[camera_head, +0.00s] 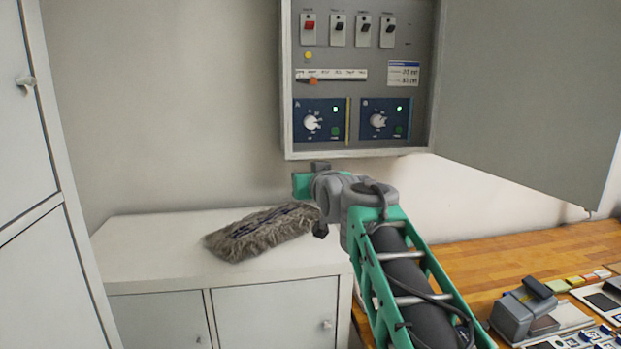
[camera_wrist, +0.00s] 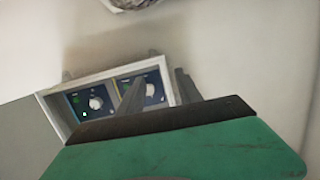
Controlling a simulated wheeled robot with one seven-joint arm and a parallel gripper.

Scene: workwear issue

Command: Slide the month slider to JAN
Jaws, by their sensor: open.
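The month slider (camera_head: 345,74) is a pale horizontal strip with small labels on the grey panel inside the open wall cabinet. Its orange knob (camera_head: 313,81) sits near the left end; the labels are too small to read surely. My gripper (camera_wrist: 160,88) is open, with two grey fingers apart and nothing between them. In the head view it is below the cabinet's lower edge, apart from the slider. The wrist view shows the cabinet turned over, with the two blue dial modules; the slider does not show there.
Blue dial modules A (camera_head: 320,120) and B (camera_head: 386,119) sit below the slider, and switches (camera_head: 338,30) above it. The open cabinet door (camera_head: 530,90) fills the right. A grey fluffy mop head (camera_head: 258,231) lies on the white cupboard (camera_head: 150,240). A wooden counter (camera_head: 490,258) holds devices.

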